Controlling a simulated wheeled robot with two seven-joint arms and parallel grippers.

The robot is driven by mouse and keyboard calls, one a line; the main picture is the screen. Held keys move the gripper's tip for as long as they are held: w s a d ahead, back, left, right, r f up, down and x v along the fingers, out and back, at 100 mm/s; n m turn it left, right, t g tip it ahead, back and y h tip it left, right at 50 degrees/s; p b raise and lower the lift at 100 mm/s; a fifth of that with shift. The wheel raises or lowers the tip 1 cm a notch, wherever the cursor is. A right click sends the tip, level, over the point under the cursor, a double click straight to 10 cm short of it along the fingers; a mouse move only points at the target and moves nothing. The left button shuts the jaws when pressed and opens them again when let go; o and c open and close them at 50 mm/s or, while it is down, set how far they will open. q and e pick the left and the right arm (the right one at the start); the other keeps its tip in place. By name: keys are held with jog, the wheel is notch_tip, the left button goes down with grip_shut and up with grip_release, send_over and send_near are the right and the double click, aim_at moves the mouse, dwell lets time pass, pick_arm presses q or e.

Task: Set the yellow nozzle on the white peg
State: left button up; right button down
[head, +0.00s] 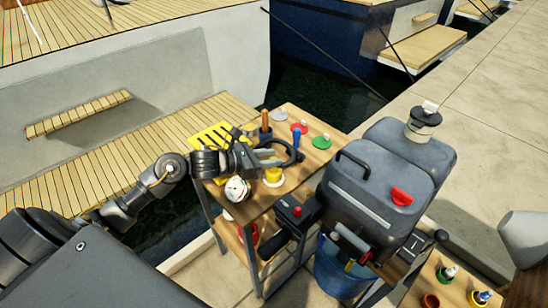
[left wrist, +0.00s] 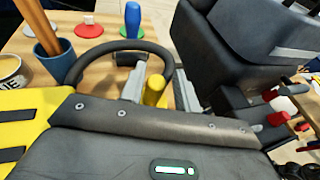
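The yellow nozzle (head: 273,174) stands upright near the front right of the wooden cart top, with a pale round base at its foot. My left gripper (head: 270,157) is low over it. In the left wrist view, the nozzle (left wrist: 155,90) is between the two grey fingers of my left gripper (left wrist: 160,92). The fingers are apart, with a gap on the right of the nozzle, so I see no firm hold. I cannot make out the white peg clearly; the pale base under the nozzle is partly hidden. My right gripper is out of view.
A black hoop (head: 297,146) curves around the fingers. A blue-handled tool (head: 296,137), red disc (head: 299,127) and green disc (head: 321,142) stand behind. A large dark canister (head: 372,185) stands close on the right.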

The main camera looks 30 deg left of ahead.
pick_arm(q)
jog(key=shift+v, duration=4.85)
